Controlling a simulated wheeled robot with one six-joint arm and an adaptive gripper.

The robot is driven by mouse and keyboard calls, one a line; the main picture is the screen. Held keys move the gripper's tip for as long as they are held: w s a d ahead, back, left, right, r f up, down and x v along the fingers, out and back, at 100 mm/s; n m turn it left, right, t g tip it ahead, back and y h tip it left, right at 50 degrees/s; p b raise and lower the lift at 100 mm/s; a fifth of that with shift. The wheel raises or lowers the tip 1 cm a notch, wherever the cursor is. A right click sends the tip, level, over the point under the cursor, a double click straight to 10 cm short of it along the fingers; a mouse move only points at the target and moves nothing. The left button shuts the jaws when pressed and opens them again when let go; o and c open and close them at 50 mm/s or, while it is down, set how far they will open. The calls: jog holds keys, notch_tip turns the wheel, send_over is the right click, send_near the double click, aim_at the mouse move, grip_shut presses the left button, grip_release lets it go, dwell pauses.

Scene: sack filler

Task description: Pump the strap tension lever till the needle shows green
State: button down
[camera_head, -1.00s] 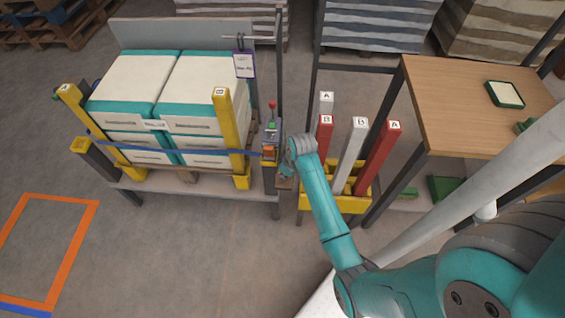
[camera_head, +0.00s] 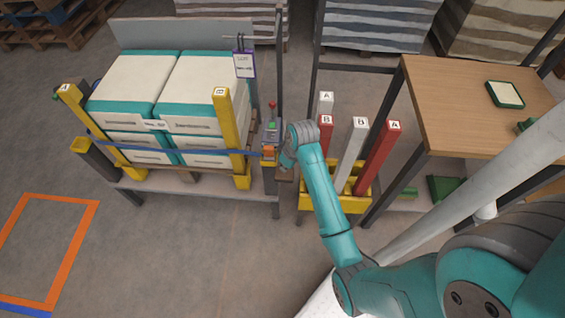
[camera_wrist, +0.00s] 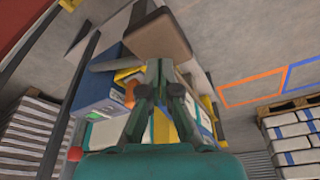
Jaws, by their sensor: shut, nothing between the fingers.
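The strap tensioner (camera_head: 271,138) is a small box on a post at the right end of the sack bench, with an orange part low on its front. In the wrist view it is a blue-grey box (camera_wrist: 92,97) with a small green patch; the needle cannot be read. A blue strap (camera_head: 200,154) runs from it across the stacked sacks (camera_head: 165,90). My gripper (camera_head: 284,161) is beside the tensioner's right side, small and partly hidden by my wrist. In the wrist view my gripper (camera_wrist: 160,70) is shut, below a brown block (camera_wrist: 158,35); I cannot tell whether they touch or whether this is the lever.
Yellow posts (camera_head: 228,120) stand in front of the sacks. A yellow rack (camera_head: 335,203) with red and white lettered bars is close to my arm's right. A wooden table (camera_head: 470,105) stands at the right. The floor (camera_head: 180,250) in front of the bench is clear.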

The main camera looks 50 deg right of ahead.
jog(key=shift+f, duration=4.85)
jog(key=shift+r, duration=0.1)
notch_tip(320, 180, up, 10)
jog(key=shift+f, duration=0.25)
